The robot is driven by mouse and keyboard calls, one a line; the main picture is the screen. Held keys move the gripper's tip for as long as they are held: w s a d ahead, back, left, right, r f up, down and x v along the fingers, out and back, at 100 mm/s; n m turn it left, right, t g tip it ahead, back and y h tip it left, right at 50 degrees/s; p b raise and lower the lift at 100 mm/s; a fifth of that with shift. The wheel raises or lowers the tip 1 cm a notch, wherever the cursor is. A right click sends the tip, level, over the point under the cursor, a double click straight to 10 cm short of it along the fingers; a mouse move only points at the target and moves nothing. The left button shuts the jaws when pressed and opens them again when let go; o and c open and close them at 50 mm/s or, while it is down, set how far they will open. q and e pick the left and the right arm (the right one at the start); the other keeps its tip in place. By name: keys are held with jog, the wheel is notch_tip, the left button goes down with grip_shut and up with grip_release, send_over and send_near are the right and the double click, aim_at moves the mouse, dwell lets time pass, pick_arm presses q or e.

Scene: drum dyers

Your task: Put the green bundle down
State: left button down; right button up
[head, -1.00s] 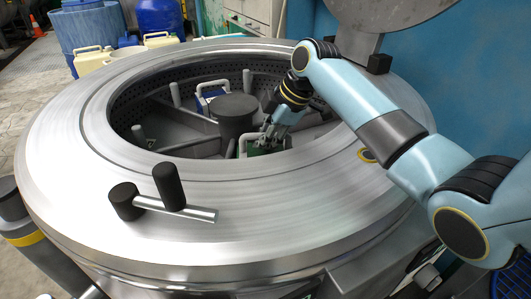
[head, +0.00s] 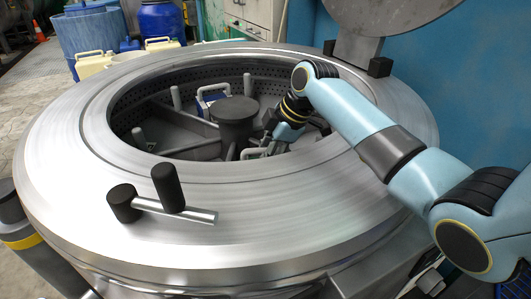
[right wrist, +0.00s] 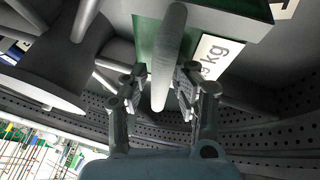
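The green bundle (right wrist: 205,20) is at the top of the right wrist view, with a white label marked "kg" and a pale grey handle (right wrist: 163,60). In the head view my right gripper (head: 272,147) reaches down inside the steel drum (head: 90,205), right of the central hub. There only the pale handle (head: 250,153) shows; the drum's near rim hides the green body. I cannot tell if the bundle touches the drum floor. My left gripper is not in view.
A dark hub (head: 235,110) stands in the drum's middle, with grey dividers (head: 190,150) running out from it. A blue bundle (head: 212,100) with a white handle sits in a far compartment. The raised lid (head: 390,20) is at back right.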

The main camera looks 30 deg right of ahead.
jog(key=p+v, duration=0.3)
jog(key=v, duration=0.9)
jog(key=shift+d+r, duration=0.1)
